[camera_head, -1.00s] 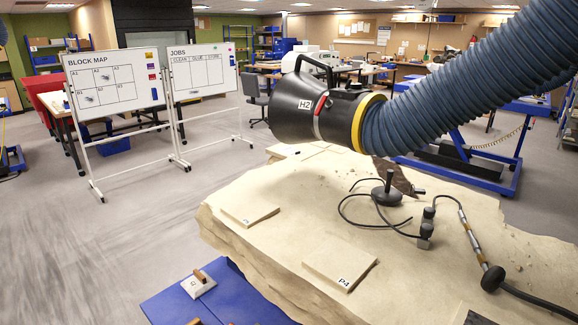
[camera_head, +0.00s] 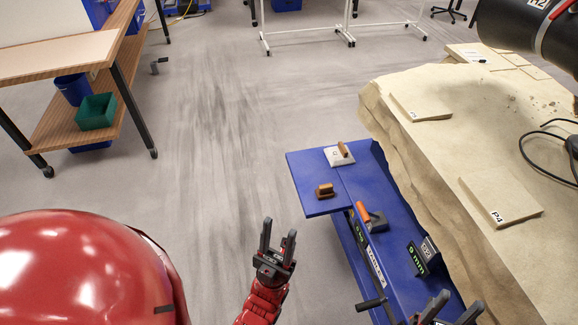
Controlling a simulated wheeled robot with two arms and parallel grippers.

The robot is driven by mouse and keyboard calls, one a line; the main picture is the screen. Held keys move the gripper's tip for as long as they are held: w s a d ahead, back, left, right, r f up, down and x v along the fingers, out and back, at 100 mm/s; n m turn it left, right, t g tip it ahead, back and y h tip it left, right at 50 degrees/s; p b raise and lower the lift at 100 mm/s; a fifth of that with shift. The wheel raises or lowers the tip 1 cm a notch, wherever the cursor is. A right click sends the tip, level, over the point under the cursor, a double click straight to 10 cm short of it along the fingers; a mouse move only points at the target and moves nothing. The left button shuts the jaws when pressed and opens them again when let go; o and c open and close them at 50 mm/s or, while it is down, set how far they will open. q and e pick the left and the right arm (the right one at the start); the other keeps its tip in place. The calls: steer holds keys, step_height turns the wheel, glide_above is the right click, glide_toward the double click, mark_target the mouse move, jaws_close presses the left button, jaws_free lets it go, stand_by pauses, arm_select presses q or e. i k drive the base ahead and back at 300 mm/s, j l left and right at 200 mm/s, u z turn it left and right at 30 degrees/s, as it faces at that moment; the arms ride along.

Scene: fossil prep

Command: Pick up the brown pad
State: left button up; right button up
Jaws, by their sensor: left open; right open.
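A small brown pad (camera_head: 325,190) with a raised grip lies on the left end of the blue cart top (camera_head: 309,169), near its front-left edge. My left gripper (camera_head: 279,229) is open and empty, with its fingers pointing up in the picture. It is below and left of the pad, clearly apart from it. My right gripper (camera_head: 460,300) is open at the bottom edge, right of the cart's lower end and far from the pad. Its lower part is cut off by the frame.
Near the pad are a white block with a brown grip (camera_head: 339,157), an orange-handled tool (camera_head: 363,214) and dark labelled blocks (camera_head: 424,256). A large pale rock slab (camera_head: 450,150) stands along the cart's right side. The floor left of the cart is clear. A wooden workbench (camera_head: 60,60) stands at upper left.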

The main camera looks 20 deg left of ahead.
mark_target(326, 190)
steer(key=u, duration=0.45)
steer(key=i+j+z, duration=0.15)
steer(key=j, duration=0.2)
steer(key=i+j+z, duration=0.3)
steer(key=j, duration=0.4)
steer(key=i+j+z, duration=0.1)
steer(key=i+j, duration=0.15)
steer(key=j, duration=0.15)
steer(key=i+j+z, duration=0.15)
steer(key=j, duration=0.25)
steer(key=i+j+z, duration=0.15)
steer(key=j, duration=0.3)
steer(key=j+z, duration=0.15)
steer(key=j, duration=0.25)
